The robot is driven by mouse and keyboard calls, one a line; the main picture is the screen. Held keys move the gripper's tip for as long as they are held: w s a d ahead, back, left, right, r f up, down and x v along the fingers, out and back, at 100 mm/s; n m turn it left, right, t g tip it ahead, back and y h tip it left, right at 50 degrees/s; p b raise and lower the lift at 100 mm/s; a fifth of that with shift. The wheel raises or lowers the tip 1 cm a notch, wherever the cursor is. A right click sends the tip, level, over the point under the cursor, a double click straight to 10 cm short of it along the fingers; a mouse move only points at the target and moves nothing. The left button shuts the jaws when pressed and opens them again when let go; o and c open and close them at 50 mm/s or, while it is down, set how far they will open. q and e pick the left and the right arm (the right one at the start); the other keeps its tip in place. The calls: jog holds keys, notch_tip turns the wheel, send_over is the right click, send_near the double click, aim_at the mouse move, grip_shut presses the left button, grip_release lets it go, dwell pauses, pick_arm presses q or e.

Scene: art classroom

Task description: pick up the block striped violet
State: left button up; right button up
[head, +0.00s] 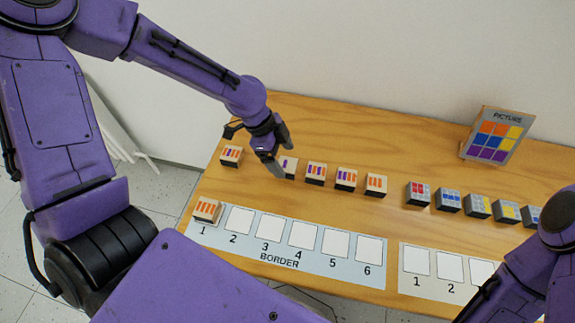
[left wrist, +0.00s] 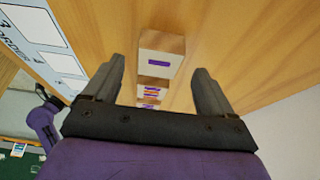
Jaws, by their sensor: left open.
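The block striped violet (head: 289,167) stands on the wooden table in the back row, partly hidden by my left gripper (head: 276,158) in the head view. In the left wrist view the block (left wrist: 161,63) shows a short violet stripe on its pale face. It lies ahead of my open left gripper (left wrist: 158,85), lined up with the gap between the fingers. The fingers look empty, and I see no contact with the block. My right arm comes in at the lower right of the head view, but its gripper is not in view.
Orange-and-violet blocks (head: 315,174) and an orange-striped block (head: 376,185) stand to the right. Another block (head: 231,156) stands left. The border card (head: 300,263) carries an orange-striped block (head: 207,209) on space 1. Grey blocks (head: 447,200) and a picture board (head: 495,136) are further right.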

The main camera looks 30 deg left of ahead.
aim_at(287, 168)
pick_arm(q)
jog(key=shift+x, duration=1.15)
jog(key=shift+s, duration=0.1)
jog(key=c, duration=1.1)
jog(key=shift+r, duration=0.1)
jog(key=shift+c, duration=0.2)
